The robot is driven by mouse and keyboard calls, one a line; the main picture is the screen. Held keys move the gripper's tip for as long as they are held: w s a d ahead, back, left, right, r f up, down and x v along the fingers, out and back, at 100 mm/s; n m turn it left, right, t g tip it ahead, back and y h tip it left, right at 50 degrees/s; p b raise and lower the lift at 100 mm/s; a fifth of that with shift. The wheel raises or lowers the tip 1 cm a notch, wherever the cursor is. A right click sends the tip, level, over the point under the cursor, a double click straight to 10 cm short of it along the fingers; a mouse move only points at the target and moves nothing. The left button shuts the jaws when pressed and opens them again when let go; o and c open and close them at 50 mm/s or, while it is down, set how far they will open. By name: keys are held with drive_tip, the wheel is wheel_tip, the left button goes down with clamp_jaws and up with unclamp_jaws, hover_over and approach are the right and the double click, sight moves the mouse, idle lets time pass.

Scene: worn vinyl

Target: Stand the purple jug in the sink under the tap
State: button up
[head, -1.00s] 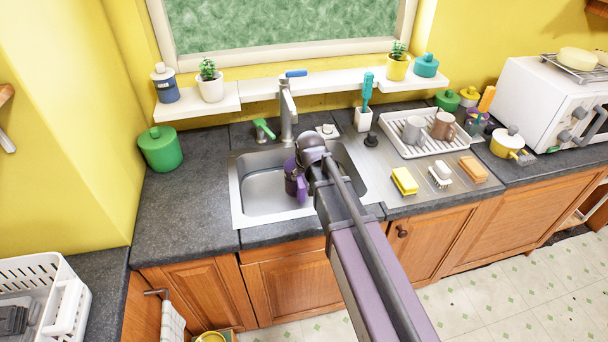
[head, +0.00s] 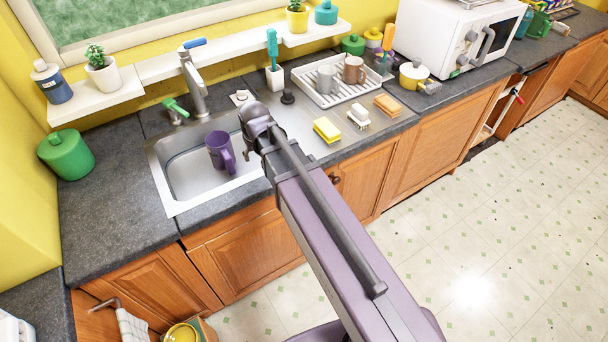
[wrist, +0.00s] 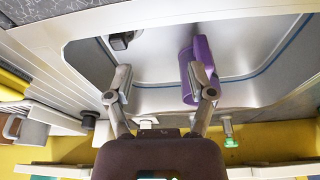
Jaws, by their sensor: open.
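The purple jug (head: 220,150) stands upright in the sink (head: 180,205), in the right half of the basin, with its handle towards the front right. The tap (head: 195,85) rises behind the basin, to the left of and behind the jug; I cannot tell whether its spout is right above the jug. In the wrist view, my gripper (wrist: 160,84) is open and empty. The jug (wrist: 190,55) shows behind its right finger, which hides part of it; I cannot tell whether they touch. In the head view my arm hides most of the gripper, just right of the jug.
On the right are a yellow sponge (head: 327,130), a brush (head: 359,116), an orange sponge (head: 388,105) and a drying rack (head: 325,97) with two mugs. A green tap-like fitting (head: 176,107) stands left of the tap. A shelf (head: 150,68) runs above the counter.

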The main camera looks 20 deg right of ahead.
drive_tip(key=s+d+m+g, duration=0.2)
drive_tip(key=s+d, duration=1)
drive_tip(key=shift+s+f+g, duration=0.15)
drive_tip(key=shift+f+g, duration=0.15)
drive_tip(key=shift+g, duration=0.1)
